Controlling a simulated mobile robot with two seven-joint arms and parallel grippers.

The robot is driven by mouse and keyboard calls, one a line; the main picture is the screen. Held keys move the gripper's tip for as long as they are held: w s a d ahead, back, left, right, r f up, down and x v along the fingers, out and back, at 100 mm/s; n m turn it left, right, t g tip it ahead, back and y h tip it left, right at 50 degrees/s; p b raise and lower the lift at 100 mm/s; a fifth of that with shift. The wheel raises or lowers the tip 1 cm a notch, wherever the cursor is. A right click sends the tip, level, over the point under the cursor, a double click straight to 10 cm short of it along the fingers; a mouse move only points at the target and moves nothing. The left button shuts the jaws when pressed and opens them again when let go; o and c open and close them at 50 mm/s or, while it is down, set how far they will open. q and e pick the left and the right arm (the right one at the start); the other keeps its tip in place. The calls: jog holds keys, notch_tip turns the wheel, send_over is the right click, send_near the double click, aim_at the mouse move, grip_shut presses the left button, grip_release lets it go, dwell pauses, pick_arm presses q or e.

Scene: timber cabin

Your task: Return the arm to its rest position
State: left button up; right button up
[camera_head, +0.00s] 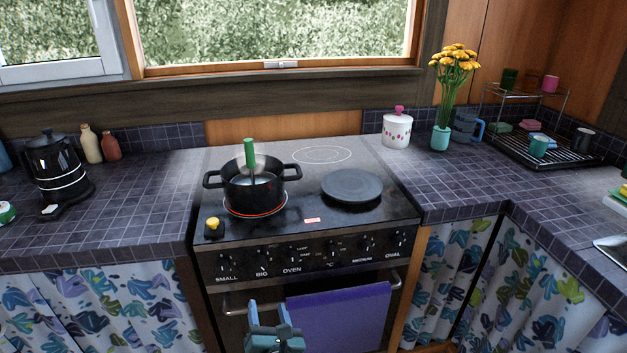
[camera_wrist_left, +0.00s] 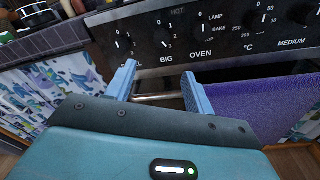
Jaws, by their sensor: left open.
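My left gripper (camera_head: 275,318) shows at the bottom middle of the head view, in front of the oven door. Its two blue fingers are apart and nothing is between them. In the left wrist view the open gripper (camera_wrist_left: 160,85) points at the oven front, below the knob panel (camera_wrist_left: 190,40). The oven handle (camera_wrist_left: 160,98) and a purple towel (camera_wrist_left: 245,100) lie just beyond the fingers. I cannot tell whether a finger touches them. My right gripper is in neither view.
A black pot (camera_head: 255,190) with a green-handled utensil (camera_head: 249,155) stands on the glowing left burner. A grey disc (camera_head: 351,187) covers the right burner. A kettle (camera_head: 52,165) stands left. A flower vase (camera_head: 440,137) and dish rack (camera_head: 550,152) stand right. The floor before the oven is mostly out of view.

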pick_arm(q)
jog(key=s+a+f+n+g, duration=0.25)
jog(key=s+n+g, duration=0.25)
jog(key=s+n, duration=0.45)
jog(key=s+a+f+n+g, duration=0.1)
jog(key=s+a+n+g, duration=0.4)
jog(key=n, duration=0.7)
jog(key=s+r+n+g+h, duration=0.1)
jog(key=s+r+n+h, duration=0.2)
jog(key=s+n, duration=0.4)
jog(key=s+r+n+g+h, duration=0.2)
jog(key=s+r+n+h, duration=0.15)
jog(key=s+n, duration=0.3)
jog(key=w+d+f+m+t+h, duration=0.1)
jog(key=w+d+f+t+h, duration=0.2)
jog(key=w+d+f+t, duration=0.2)
jog(key=shift+w+d+f+t, duration=0.4)
jog(key=shift+d+f+t, duration=0.45)
jog(key=shift+d+t, duration=0.35)
